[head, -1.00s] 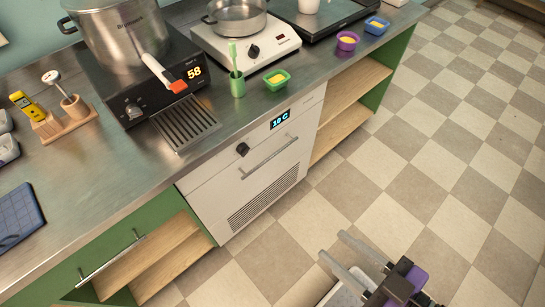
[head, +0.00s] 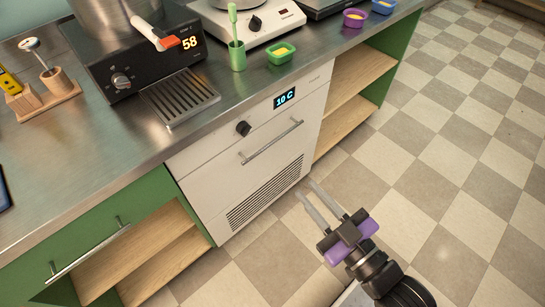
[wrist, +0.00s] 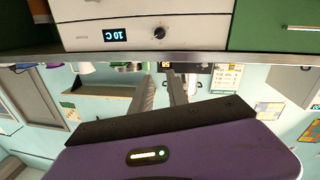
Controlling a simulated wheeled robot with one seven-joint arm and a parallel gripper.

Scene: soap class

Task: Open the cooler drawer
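The cooler is a white unit under the steel counter, with a display reading 10 C, a black knob and a lower vent. Its drawer front (head: 285,133) looks shut and carries a horizontal bar handle (head: 272,142). The wrist view is upside down and shows the cooler's upper front (wrist: 190,28) with knob and display; the handle is not seen there. My gripper (head: 314,200) is in front of the cooler, lower right of the handle and apart from it. Its two long grey fingers are spread with nothing between them; they also show in the wrist view (wrist: 162,92).
A green cabinet (head: 70,240) with a bar handle stands left of the cooler, and open wooden shelves (head: 350,90) are on its right. The counter (head: 110,150) above holds a hot plate, drip grate and small bowls. The checkered floor (head: 450,160) is clear at right.

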